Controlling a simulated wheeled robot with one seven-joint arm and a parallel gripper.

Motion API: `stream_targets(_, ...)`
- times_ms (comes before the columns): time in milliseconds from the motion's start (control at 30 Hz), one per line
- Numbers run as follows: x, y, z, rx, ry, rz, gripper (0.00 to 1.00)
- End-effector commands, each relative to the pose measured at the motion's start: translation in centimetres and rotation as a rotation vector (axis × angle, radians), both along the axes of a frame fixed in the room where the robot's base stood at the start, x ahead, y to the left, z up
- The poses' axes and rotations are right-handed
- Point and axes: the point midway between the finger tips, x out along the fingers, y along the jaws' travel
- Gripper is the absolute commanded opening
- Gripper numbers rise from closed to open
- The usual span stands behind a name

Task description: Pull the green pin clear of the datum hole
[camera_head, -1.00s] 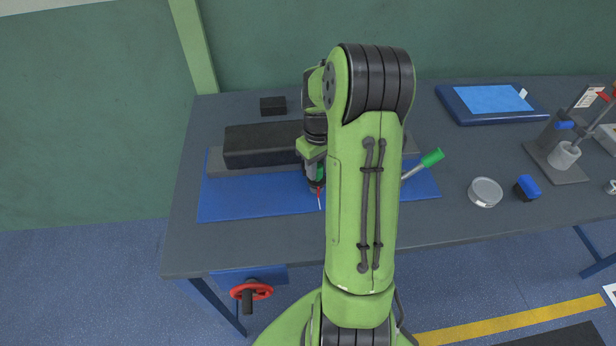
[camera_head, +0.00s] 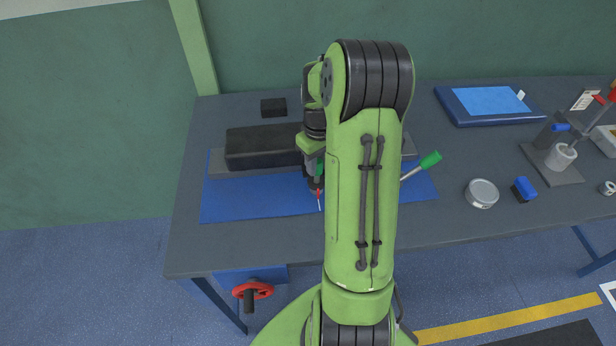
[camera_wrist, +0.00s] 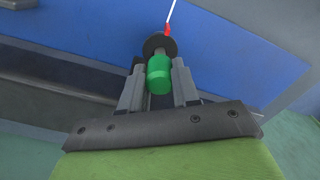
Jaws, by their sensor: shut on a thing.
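The green pin (camera_wrist: 159,73) shows in the wrist view as a green cylinder with a dark round collar beyond it. My gripper (camera_wrist: 158,84) is shut on the green pin, one finger on each side. A red tag with a thin white strip lies just past the collar. In the head view my gripper (camera_head: 314,176) is low over the front of the dark fixture block (camera_head: 262,145), and my arm hides much of it. The datum hole is hidden, so I cannot tell whether the pin is in it.
A blue mat (camera_head: 258,201) lies under the block. A green-handled tool (camera_head: 430,160) lies right of my arm. Further right are a round tin (camera_head: 482,193), a blue-and-black item (camera_head: 524,189), a blue tray (camera_head: 490,103) and a stand (camera_head: 557,165). A small black block (camera_head: 273,107) sits behind.

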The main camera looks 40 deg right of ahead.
Motion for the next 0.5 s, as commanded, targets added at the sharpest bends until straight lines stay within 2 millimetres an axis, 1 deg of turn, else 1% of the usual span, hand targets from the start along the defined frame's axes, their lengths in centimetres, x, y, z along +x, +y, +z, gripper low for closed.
stream_targets(33,0.0,0.0,0.7,-0.001,-0.001,0.0,0.0)
stream_targets(500,0.0,0.0,4.0,0.0,0.0,-0.001,0.0)
